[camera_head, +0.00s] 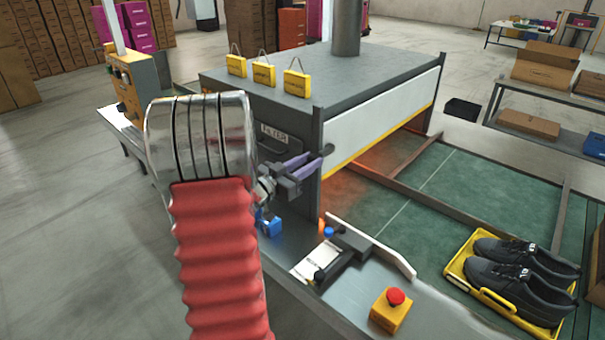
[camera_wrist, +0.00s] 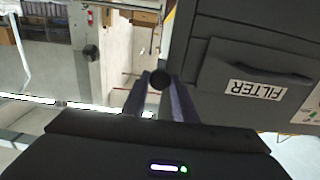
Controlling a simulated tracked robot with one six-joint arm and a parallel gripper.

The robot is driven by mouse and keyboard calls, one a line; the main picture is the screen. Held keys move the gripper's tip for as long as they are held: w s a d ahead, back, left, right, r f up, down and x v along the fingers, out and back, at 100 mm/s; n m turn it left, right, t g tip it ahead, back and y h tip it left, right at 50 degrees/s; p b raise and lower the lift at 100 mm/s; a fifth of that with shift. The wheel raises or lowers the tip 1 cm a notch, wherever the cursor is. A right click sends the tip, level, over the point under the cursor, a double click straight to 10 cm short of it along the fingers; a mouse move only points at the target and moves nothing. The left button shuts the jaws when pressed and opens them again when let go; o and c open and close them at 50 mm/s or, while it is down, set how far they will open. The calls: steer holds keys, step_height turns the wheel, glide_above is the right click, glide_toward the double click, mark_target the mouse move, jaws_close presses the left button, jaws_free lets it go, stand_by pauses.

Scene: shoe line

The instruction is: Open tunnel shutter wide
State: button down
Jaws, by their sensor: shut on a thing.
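The tunnel (camera_head: 262,105) is a dark grey box in the middle of the head view. Its shutter (camera_head: 375,125) is a white panel with a yellow lower edge, with a gap and an orange glow below it. A dark knob (camera_head: 329,149) sits at the shutter's near end. My gripper (camera_head: 318,161) reaches past the tunnel's near corner, its purple fingers at the knob. In the wrist view the round black knob (camera_wrist: 160,78) sits between the fingertips (camera_wrist: 160,86), and the fingers are closed on it.
Black shoes (camera_head: 520,270) lie on a yellow tray (camera_head: 468,282) on the green conveyor (camera_head: 440,195). A red stop button (camera_head: 396,297) and a small clamp-like fixture (camera_head: 340,258) stand at the front. The FILTER drawer (camera_wrist: 250,80) is beside my gripper. Yellow tags (camera_head: 264,75) stand on the tunnel top.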

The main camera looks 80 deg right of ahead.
step_height(320, 180, up, 2)
stand_by(0.5)
steer(key=c, duration=1.5)
jaws_free()
steer(key=shift+o, duration=0.2)
steer(key=shift+f, duration=0.1)
steer(key=v, duration=1.3)
steer(key=shift+w+a, duration=0.3)
